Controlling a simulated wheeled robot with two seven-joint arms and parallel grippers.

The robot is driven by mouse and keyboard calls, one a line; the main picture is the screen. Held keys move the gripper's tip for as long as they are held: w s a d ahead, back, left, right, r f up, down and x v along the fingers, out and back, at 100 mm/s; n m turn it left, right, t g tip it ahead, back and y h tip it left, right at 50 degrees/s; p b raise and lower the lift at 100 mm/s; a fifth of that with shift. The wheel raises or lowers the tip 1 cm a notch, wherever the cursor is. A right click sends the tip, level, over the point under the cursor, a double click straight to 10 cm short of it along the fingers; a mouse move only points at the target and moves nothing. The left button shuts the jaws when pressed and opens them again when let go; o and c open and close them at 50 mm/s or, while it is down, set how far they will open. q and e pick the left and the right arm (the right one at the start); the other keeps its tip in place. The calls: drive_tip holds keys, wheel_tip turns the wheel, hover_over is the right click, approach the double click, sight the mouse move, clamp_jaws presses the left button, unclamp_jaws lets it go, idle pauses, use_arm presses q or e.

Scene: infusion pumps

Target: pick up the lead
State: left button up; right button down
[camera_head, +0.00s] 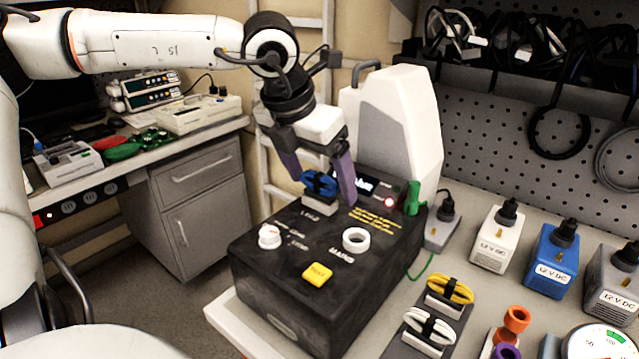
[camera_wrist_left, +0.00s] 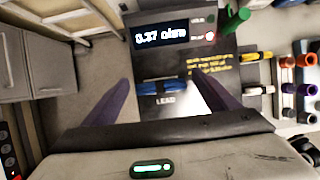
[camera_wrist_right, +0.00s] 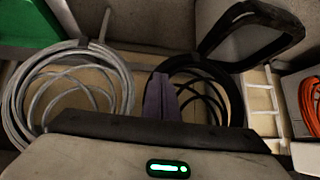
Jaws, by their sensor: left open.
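The blue coiled lead (camera_head: 319,184), bound with a dark band, sits on a white holder on top of the black tester box (camera_head: 300,262), by the label "LEAD". My left gripper (camera_head: 317,178) is open over it, one purple finger on each side. In the left wrist view the lead (camera_wrist_left: 163,87) shows between the spread fingers, partly covered. Contact with the fingers cannot be told. My right gripper (camera_wrist_right: 164,98) shows only in the right wrist view, its purple fingers together with nothing seen between them.
The tester has a white knob (camera_head: 270,236), a white ring (camera_head: 355,239), a yellow button (camera_head: 317,274) and a green plug (camera_head: 412,197). A white pump housing (camera_head: 392,125) stands behind. Yellow (camera_head: 450,288) and white (camera_head: 431,326) coiled leads and power adapters (camera_head: 555,262) lie to the right.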

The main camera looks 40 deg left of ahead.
use_arm(q)
drive_tip(key=c, duration=1.2)
drive_tip(key=shift+o, duration=0.2)
drive_tip(key=shift+r, duration=0.1)
